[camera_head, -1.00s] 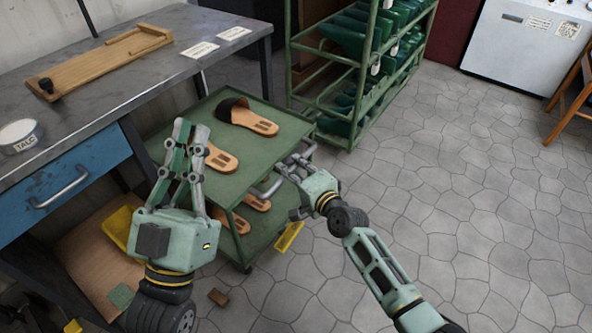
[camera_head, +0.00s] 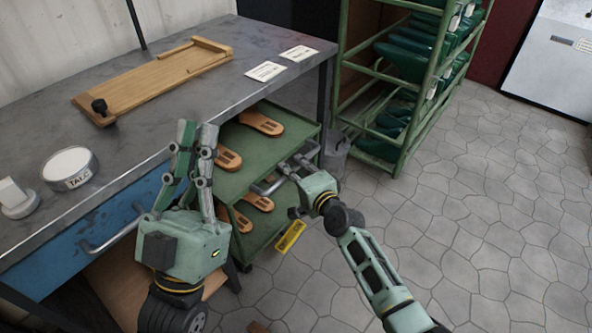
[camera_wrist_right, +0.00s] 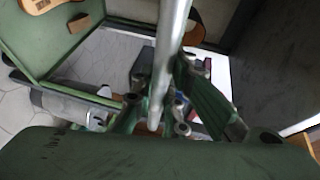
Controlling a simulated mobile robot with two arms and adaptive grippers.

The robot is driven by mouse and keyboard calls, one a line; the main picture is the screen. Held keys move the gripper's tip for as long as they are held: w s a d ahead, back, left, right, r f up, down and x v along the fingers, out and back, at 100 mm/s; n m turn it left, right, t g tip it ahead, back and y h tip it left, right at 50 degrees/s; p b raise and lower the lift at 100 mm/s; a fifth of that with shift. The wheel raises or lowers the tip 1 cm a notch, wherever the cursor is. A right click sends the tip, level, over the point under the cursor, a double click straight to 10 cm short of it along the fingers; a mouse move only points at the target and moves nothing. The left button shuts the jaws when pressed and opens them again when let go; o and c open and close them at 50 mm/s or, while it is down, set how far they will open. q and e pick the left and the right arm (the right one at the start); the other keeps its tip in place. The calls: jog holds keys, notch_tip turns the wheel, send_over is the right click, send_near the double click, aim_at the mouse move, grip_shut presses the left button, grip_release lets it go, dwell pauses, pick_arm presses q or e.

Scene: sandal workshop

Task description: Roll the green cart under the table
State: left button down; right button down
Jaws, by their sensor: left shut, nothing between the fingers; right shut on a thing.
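The green cart (camera_head: 258,148) stands against the table (camera_head: 130,135), its left part hidden beneath the tabletop. Tan sandal soles (camera_head: 262,122) lie on its upper and lower shelves. My right gripper (camera_head: 288,168) is shut on the cart's metal handle (camera_head: 268,186) at its near right side. In the right wrist view, the handle bar (camera_wrist_right: 172,60) runs between the right gripper's fingers (camera_wrist_right: 158,112). My left gripper (camera_head: 198,128) is shut and empty, held upright in front of the table edge and left of the cart, covering part of both.
A green rack (camera_head: 408,90) with green shoe forms stands behind the cart, with a grey bucket (camera_head: 336,158) near its foot. A yellow thing (camera_head: 290,237) is low by the cart. A talc tin (camera_head: 70,168) and wooden board (camera_head: 155,80) lie on the table. The right floor is clear.

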jog(key=shift+a+f, duration=0.1)
jog(key=shift+a, duration=0.1)
jog(key=c, duration=1.7)
grip_release()
jog(key=shift+c, duration=0.2)
jog(key=shift+d, duration=0.1)
jog(key=v, duration=1.2)
jog(key=shift+w, duration=0.1)
